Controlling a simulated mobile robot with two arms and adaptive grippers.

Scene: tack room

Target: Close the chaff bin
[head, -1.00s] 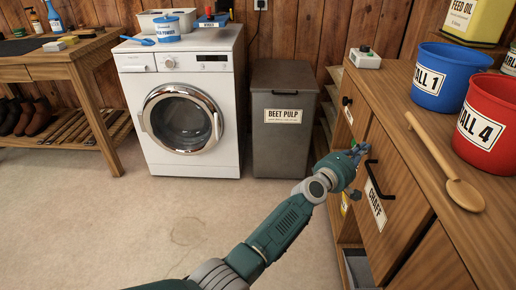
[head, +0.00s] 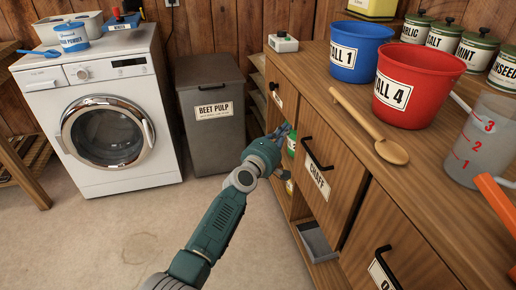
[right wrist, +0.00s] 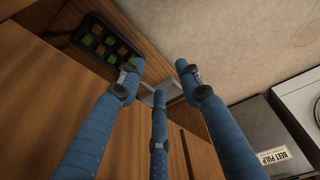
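The chaff bin's wooden front (head: 335,197) has a black bar handle (head: 316,154) and a "CHAFF" label (head: 318,180). It is in the long wooden cabinet on the right in the head view. It seems to stand out a little, but how far it is open I cannot tell.
Blue (head: 357,56) and red (head: 413,90) buckets, a wooden spoon (head: 372,128) and a measuring jug (head: 478,145) stand or lie on the cabinet top. A grey tray (head: 314,241) sits low below the chaff front. A beet pulp bin (head: 207,138) and washer (head: 145,165) stand left; the floor is clear.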

